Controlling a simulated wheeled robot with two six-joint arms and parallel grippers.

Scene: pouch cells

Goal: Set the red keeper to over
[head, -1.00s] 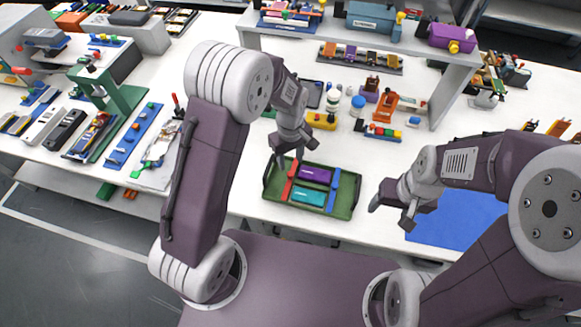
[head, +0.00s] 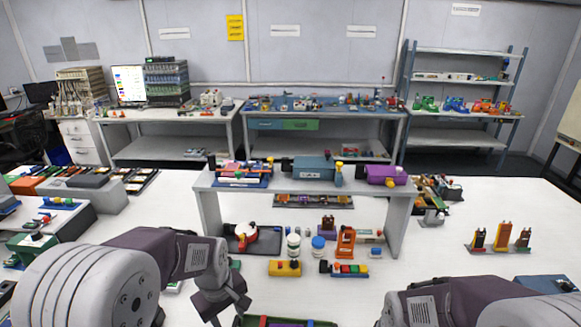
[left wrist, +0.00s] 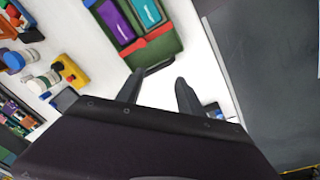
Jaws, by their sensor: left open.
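The red keeper (left wrist: 147,43) is a red bar lying crosswise in the green tray (left wrist: 157,56), at the ends of a purple pouch cell (left wrist: 114,20) and a teal pouch cell (left wrist: 147,12). I cannot tell whether it overlaps the cells. My left gripper (left wrist: 158,92) is open and empty, with its fingertips just outside the tray's near end, apart from the keeper. In the head view my left gripper (head: 229,314) is at the bottom, left of the tray (head: 250,321), which is mostly cut off. My right gripper is out of view below the frame.
A grey raised shelf (head: 300,192) stands behind, holding several devices.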

